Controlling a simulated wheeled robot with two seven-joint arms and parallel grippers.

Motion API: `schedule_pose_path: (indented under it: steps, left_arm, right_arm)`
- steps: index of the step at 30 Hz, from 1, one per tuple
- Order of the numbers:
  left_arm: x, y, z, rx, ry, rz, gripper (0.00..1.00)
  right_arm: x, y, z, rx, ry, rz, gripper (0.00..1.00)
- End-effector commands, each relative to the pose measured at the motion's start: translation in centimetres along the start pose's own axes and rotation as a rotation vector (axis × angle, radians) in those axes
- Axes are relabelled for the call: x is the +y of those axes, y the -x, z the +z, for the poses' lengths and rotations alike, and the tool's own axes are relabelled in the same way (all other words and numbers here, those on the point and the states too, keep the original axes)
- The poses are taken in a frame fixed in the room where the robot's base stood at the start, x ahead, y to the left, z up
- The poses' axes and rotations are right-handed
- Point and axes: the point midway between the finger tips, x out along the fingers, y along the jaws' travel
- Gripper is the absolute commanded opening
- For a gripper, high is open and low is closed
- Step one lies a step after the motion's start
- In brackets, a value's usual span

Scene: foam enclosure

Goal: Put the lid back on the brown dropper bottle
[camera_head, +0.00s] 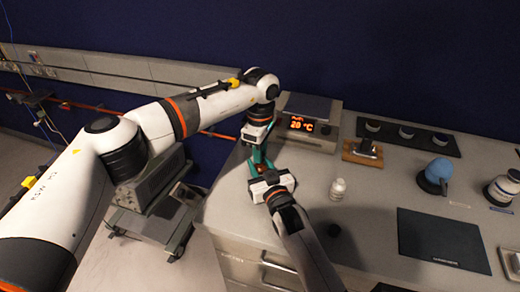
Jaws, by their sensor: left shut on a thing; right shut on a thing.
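My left gripper (258,158) points down from above, at the left end of the grey bench. My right gripper (262,172) reaches in from below, just under it. The teal fingers of both nearly meet. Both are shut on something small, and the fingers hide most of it. A small brownish patch between them looks like the brown dropper bottle (261,169), held by the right gripper. The lid cannot be made out; it seems to be within the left gripper's fingers. I cannot tell whether lid and bottle touch.
A hotplate (308,124) reading 28 °C stands just behind the grippers. A small white bottle (338,189) stands to their right, with a small dark round thing (333,230) in front. A wooden block (362,153), blue round object (438,171) and dark mat (442,240) lie farther right.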

Motion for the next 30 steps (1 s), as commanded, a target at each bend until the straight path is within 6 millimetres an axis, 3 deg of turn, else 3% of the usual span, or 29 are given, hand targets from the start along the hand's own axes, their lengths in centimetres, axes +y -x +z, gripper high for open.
schedule_pose_path:
  steps: [24, 30]
  left_arm:
    - [0.0, -1.1, 0.0, -0.001, -0.005, 0.000, 0.02]
    - [0.0, -1.1, 0.0, -0.002, -0.219, 0.000, 0.02]
  right_arm:
    - [0.0, 0.0, 0.0, -0.001, 0.000, 0.000, 0.00]
    - [0.0, 0.0, 0.0, 0.000, 0.000, 0.000, 0.00]
